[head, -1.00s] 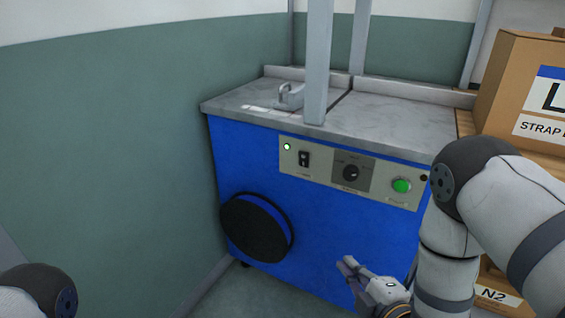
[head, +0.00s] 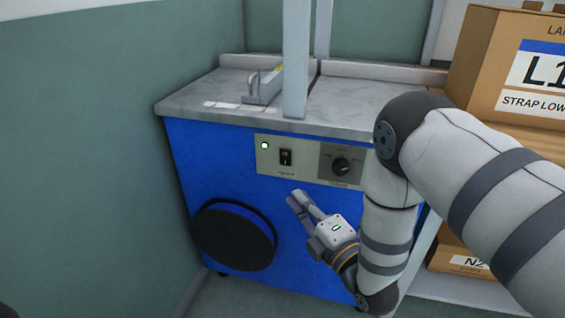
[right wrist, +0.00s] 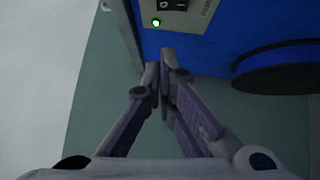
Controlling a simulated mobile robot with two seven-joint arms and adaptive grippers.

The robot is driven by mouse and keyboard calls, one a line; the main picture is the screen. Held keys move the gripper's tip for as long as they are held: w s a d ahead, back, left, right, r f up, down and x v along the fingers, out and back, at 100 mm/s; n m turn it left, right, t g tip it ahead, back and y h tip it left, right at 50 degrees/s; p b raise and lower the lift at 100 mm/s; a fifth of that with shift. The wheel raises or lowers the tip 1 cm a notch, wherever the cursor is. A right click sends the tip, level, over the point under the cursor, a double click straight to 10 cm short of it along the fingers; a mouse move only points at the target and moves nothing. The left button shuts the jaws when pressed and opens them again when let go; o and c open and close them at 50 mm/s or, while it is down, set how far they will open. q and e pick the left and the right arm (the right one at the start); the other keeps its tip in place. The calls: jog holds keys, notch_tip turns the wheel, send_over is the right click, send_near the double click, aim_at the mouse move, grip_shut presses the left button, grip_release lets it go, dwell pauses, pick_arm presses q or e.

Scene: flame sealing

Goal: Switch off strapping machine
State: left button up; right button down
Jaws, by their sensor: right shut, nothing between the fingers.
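The strapping machine (head: 300,240) is a blue cabinet with a grey top, ahead of me in the head view. Its front panel carries a lit pale-green lamp (head: 265,146), a black rocker switch (head: 286,157) and a dark dial (head: 341,166). My right gripper (head: 296,198) is shut and empty, in front of the cabinet and below the switch. In the right wrist view the shut fingertips (right wrist: 160,70) lie below the lit green lamp (right wrist: 156,22) and the switch (right wrist: 173,4), which the top edge cuts off. They look apart from the panel. My left gripper is out of view.
A black round reel (head: 235,237) sits on the cabinet's lower left front. A grey post (head: 296,60) rises from the machine's top (head: 370,95). Cardboard boxes (head: 480,60) stand on the right. A green and white wall is on the left.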

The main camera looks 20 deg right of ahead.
aim_at(284, 160)
jog(key=d+x, duration=0.1)
jog(key=x, duration=0.3)
jog(key=b+x, duration=0.1)
jog(key=x, duration=0.3)
jog(key=d+x, duration=0.1)
jog(key=x, duration=0.3)
jog(key=shift+w+d+r, duration=0.1)
jog(key=shift+w+d, duration=0.2)
jog(key=shift+w, duration=0.15)
jog(key=shift+w+d+r, duration=0.2)
jog(key=shift+w+r, duration=0.05)
jog(key=shift+w, duration=0.05)
jog(key=shift+f, duration=0.1)
